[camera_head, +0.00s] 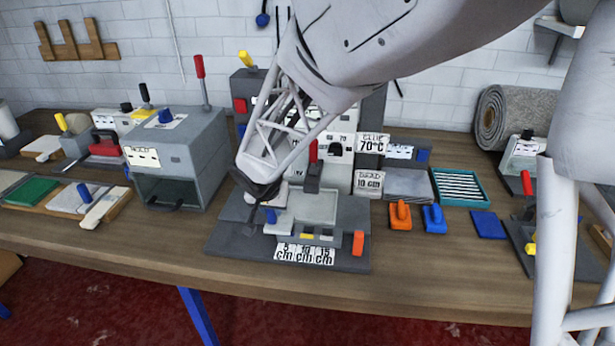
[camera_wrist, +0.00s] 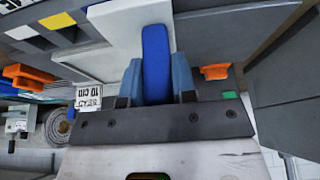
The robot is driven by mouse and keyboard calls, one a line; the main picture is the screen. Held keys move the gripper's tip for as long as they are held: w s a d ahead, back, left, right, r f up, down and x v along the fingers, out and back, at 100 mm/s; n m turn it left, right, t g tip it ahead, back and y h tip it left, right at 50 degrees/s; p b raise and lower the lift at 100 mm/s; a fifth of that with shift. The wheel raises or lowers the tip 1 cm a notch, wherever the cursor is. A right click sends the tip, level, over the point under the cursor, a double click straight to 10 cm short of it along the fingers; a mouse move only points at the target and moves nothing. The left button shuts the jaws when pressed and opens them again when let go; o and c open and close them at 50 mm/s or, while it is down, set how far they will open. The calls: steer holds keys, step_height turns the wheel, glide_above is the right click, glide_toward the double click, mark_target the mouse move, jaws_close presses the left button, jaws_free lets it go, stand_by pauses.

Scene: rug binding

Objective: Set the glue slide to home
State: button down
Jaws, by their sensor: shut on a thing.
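The glue machine (camera_head: 345,205) stands on a dark base plate (camera_head: 225,238) at the table's middle. A sign reading 5 cm, 10 cm and 15 cm (camera_head: 305,254) is at its front edge. My gripper (camera_head: 262,205) is at the machine's front left, reaching down from above. In the wrist view, my gripper (camera_wrist: 157,82) is shut on a blue handle (camera_wrist: 156,50), with one finger on each side. The handle's blue knob (camera_head: 271,215) shows just below my gripper in the head view. I cannot read a home mark, and the handle's foot is hidden.
A grey box (camera_head: 190,150) with a red lever stands left of the machine. An orange block (camera_head: 358,243) is at the base's front right. Orange (camera_head: 400,215) and blue (camera_head: 434,219) handled tools lie to the right. A rolled rug (camera_head: 515,118) is at back right.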

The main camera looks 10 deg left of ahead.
steer(key=a, duration=0.9)
steer(key=shift+a, duration=0.4)
steer(key=c, duration=0.9)
jaws_free()
steer(key=shift+r, duration=0.1)
steer(key=shift+v, duration=3.85)
